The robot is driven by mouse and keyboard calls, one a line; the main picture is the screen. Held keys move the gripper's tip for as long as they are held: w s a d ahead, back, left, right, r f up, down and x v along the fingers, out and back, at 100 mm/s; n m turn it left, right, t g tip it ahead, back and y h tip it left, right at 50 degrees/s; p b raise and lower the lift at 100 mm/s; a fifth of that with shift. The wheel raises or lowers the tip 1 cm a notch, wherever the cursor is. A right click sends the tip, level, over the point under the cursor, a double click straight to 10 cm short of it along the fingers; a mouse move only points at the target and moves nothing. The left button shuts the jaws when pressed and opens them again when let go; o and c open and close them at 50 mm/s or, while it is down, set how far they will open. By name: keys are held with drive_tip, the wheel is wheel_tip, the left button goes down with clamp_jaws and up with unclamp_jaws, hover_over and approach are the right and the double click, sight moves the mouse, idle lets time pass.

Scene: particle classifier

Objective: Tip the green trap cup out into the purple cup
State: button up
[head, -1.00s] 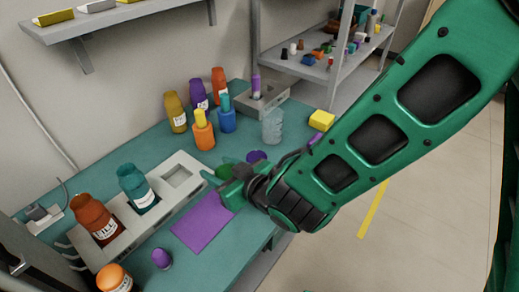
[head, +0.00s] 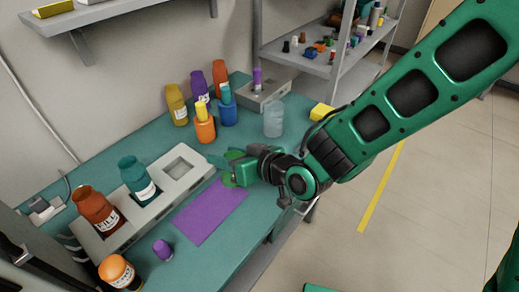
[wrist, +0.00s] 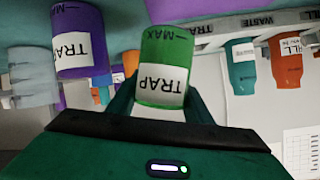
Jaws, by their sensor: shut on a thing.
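The green trap cup (wrist: 165,62) is held between the fingers of my gripper (wrist: 160,100) in the wrist view, its TRAP label facing the camera. In the head view my gripper (head: 230,166) is over the table beside the purple mat, with part of the green cup (head: 230,178) showing. The purple cup (wrist: 78,45), also labelled TRAP, stands left of the green cup in the wrist view, with a narrow gap between them in the picture. Both cups have nearly the same orientation there. The purple cup is not visible in the head view. Neither cup's contents show.
A purple mat (head: 212,210) lies at the table's front. Left of it is a white rack (head: 120,228) with a red-brown bottle (head: 95,208) and a teal bottle (head: 136,178). A clear beaker (head: 273,118) and several colored bottles stand behind. A yellow block (head: 321,112) lies at right.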

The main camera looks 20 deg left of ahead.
drive_tip(key=shift+w+d+r+m, duration=0.25)
drive_tip(key=shift+w+m, duration=0.15)
drive_tip(key=shift+w, duration=0.15)
drive_tip(key=w+r+m+g, duration=0.1)
drive_tip(key=w+d+r+m+g+y+p, duration=0.1)
drive_tip(key=m, duration=0.1)
drive_tip(key=shift+w+r+g, duration=0.25)
drive_tip(key=shift+w+g, duration=0.1)
drive_tip(key=shift+g, duration=0.05)
drive_tip(key=shift+w+d+r+m+g+y+p, duration=0.1)
drive_tip(key=shift+r+m+g+y+p, duration=0.2)
drive_tip(key=shift+m+p, duration=0.35)
drive_tip(key=shift+w+r+m+g+y+p, duration=0.1)
drive_tip(key=shift+m+g+y+p, duration=0.25)
drive_tip(key=shift+m+p, duration=0.25)
idle(0.9)
drive_tip(key=shift+f+m+g+y+p, duration=0.25)
drive_tip(key=shift+f+m+y+p, duration=0.1)
drive_tip(key=shift+f+m+p, duration=0.15)
idle(0.6)
drive_tip(key=shift+w+d+r+m+y+p, duration=0.1)
drive_tip(key=shift+w+d+m+y+p, duration=0.1)
drive_tip(key=shift+w+m, duration=0.15)
drive_tip(key=shift+w+d+r+m+y+p, duration=0.1)
drive_tip(key=shift+w+m+p, duration=0.15)
drive_tip(key=shift+m, duration=0.15)
idle(0.4)
